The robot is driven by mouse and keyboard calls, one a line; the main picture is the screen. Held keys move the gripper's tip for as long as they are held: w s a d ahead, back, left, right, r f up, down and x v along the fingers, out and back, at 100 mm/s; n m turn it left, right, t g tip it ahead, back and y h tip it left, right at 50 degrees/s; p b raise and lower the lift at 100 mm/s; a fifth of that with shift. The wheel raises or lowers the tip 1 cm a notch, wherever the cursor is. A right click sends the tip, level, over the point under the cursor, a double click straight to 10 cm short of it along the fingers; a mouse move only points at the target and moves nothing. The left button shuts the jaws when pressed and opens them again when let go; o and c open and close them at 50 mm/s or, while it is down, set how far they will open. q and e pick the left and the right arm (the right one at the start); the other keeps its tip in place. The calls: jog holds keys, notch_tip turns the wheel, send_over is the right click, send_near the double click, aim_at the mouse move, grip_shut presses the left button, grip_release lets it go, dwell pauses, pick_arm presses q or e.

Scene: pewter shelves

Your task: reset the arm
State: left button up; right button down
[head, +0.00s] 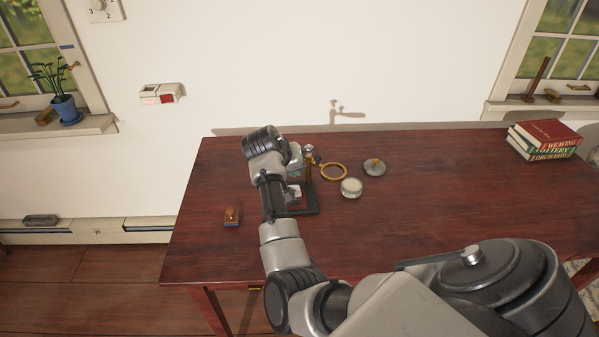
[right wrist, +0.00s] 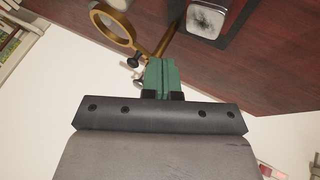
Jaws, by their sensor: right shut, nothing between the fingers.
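My right arm (head: 285,245) reaches from the lower right over the left part of a dark red wooden table (head: 430,220). My right gripper (right wrist: 161,75) has its green fingers pressed together in the right wrist view, with nothing between them. In the head view the wrist hides most of the gripper. It is beside a brass ring on a stand (head: 333,171), which looks like a magnifier; the ring also shows in the right wrist view (right wrist: 113,27). I cannot tell whether the gripper touches the stand. My left gripper is not in view.
A round pale-topped tin (head: 351,187) and a grey-green dish (head: 374,167) stand right of the stand. Books (head: 545,139) are stacked at the back right. The table's middle right is clear. A wall is behind.

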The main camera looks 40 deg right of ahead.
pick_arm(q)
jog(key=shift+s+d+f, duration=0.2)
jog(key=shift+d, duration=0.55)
pick_arm(e)
jog(key=v, duration=0.5)
jog(key=shift+w+a, duration=0.1)
jog(key=shift+w, duration=0.05)
jog(key=shift+f, duration=0.15)
